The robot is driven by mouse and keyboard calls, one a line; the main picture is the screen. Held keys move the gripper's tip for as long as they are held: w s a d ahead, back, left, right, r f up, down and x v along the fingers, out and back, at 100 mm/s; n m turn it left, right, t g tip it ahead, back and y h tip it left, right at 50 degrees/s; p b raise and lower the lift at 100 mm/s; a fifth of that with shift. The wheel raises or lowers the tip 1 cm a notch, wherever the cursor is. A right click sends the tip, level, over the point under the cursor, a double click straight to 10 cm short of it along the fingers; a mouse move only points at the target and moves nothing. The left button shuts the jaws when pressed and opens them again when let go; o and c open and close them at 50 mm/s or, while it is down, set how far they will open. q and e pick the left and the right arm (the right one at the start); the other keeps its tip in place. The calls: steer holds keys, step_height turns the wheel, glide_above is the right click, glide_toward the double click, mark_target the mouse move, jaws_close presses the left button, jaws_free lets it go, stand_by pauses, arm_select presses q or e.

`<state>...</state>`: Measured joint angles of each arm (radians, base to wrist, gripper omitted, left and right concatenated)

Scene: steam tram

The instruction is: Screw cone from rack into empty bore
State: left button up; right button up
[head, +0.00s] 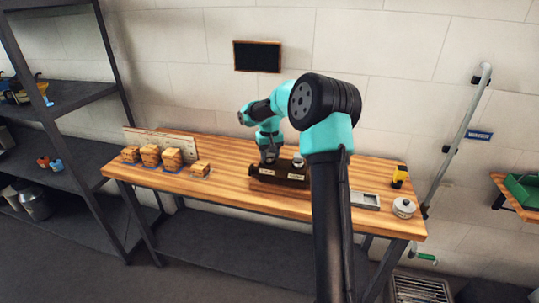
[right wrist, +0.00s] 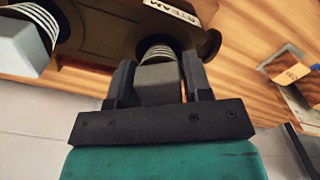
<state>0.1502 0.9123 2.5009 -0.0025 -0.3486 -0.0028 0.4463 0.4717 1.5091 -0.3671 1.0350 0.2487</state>
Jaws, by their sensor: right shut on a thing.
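A dark brown block (head: 282,178) with two pale labels stands on the wooden bench. It shows large in the right wrist view (right wrist: 95,35), where one label reads STEAM. My right gripper (head: 268,158) is over its left part, shut on a grey cone (right wrist: 160,82) with a square head and pale thread rings. The cone's threaded end is at a dark round opening in the block; how deep it sits is hidden. A second grey cone (right wrist: 22,48) with pale thread stands in the block's other position, also in the head view (head: 298,162). My left gripper is not in view.
Several wooden blocks (head: 151,156) stand on the bench's left part. A grey tray (head: 365,200), a white lidded pot (head: 404,208) and a yellow tool (head: 400,175) are at the right. Bare bench (head: 225,190) lies left of the brown block. Dark shelves (head: 60,120) stand at far left.

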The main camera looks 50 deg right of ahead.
steer(key=shift+m, duration=1.2)
steer(key=o, duration=1.6)
steer(key=shift+o, duration=0.2)
steer(key=shift+r, duration=1.3)
steer(key=shift+r, duration=2.45)
